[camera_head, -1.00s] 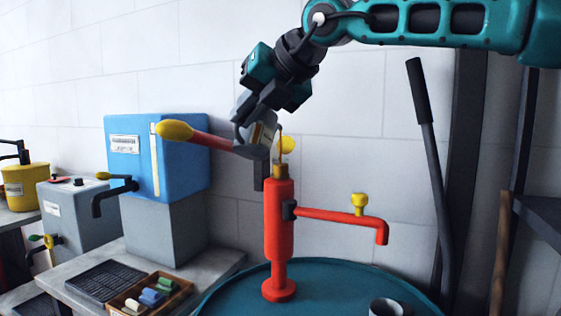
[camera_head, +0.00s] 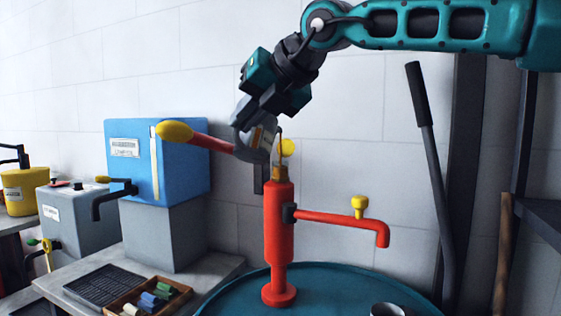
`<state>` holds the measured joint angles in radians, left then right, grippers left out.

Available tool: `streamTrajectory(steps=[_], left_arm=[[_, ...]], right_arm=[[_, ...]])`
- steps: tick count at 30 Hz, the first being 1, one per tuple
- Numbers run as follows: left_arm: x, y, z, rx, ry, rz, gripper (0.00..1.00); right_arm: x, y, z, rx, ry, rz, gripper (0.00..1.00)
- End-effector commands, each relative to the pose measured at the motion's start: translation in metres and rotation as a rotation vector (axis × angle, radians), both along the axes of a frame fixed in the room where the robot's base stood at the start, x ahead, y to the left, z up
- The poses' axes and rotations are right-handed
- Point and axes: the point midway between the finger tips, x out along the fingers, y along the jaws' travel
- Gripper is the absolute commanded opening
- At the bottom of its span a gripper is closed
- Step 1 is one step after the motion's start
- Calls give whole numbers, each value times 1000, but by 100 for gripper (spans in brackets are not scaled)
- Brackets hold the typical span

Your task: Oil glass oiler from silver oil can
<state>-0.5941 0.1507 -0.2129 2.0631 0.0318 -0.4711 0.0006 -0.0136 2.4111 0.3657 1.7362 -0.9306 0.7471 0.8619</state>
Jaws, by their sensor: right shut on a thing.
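My right gripper (camera_head: 247,112) comes in from the upper right. It is shut on the silver oil can (camera_head: 252,142), which is tilted with its thin spout side towards the pump top. A small clear glass piece with amber colour in it, seemingly the glass oiler (camera_head: 279,168), stands on top of the upright red pump (camera_head: 279,225). A round yellow part (camera_head: 288,147) shows just behind it. The can's tip is very near the glass; I cannot tell whether they touch. Fingers and can partly hide each other. My left gripper is not in view.
The red lever with a yellow knob (camera_head: 175,132) passes close beside the can. The pump's red spout (camera_head: 335,219) juts right above the teal drum (camera_head: 335,280). A blue tank (camera_head: 180,160) stands left. A black lever (camera_head: 430,150) stands right.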

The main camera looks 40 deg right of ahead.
Motion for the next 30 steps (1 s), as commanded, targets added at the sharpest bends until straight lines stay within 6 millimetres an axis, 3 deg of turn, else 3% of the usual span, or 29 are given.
streamTrajectory(steps=[17, 30], left_arm=[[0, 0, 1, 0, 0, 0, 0], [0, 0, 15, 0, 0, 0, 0]], right_arm=[[0, 0, 1, 1, -3, 1, 0], [1, -2, 11, 45, 21, 0, 0]])
